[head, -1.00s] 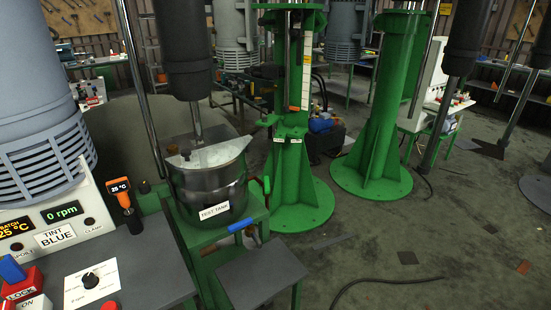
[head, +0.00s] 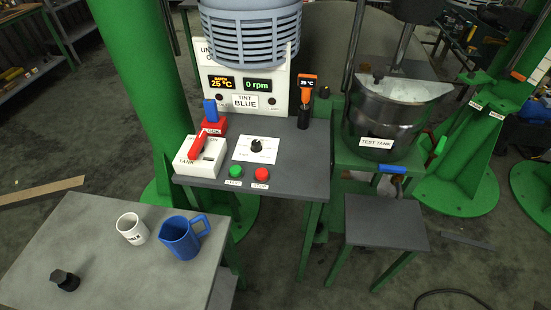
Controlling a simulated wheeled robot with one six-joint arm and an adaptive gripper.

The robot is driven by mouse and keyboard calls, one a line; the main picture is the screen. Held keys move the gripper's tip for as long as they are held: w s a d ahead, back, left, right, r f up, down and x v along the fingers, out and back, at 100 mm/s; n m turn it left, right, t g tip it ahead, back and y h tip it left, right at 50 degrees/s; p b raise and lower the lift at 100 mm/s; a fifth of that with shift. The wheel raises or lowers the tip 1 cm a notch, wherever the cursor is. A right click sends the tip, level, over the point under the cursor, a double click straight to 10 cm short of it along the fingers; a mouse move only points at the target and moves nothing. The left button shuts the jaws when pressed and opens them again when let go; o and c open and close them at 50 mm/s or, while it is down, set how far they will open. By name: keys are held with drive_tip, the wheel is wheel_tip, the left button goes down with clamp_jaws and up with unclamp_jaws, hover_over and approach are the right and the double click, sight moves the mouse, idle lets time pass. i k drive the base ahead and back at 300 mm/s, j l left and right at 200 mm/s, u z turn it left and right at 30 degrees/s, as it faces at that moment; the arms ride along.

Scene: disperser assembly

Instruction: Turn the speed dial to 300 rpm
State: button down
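The speed dial is a black knob (head: 256,144) on a white plate (head: 243,153) on the grey control table. The scale marks on the plate are too small to read. The display panel (head: 272,95) behind it shows a green "0 rpm" readout (head: 264,85) and an orange "25 °C" batch readout. A green button (head: 236,171) and a red button (head: 262,174) sit in front of the dial. My gripper is not in view.
A red-handled switch box (head: 200,160) and red lock block (head: 214,126) stand left of the dial, an orange thermometer (head: 306,96) to its right. The test tank (head: 381,120) stands further right. A front-left table (head: 95,240) holds a white mug (head: 132,229), blue jug (head: 183,238) and black object (head: 65,281).

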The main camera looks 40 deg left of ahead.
sight(256, 146)
drive_tip(key=i+l+u, duration=0.5)
drive_tip(key=l+u, duration=0.7)
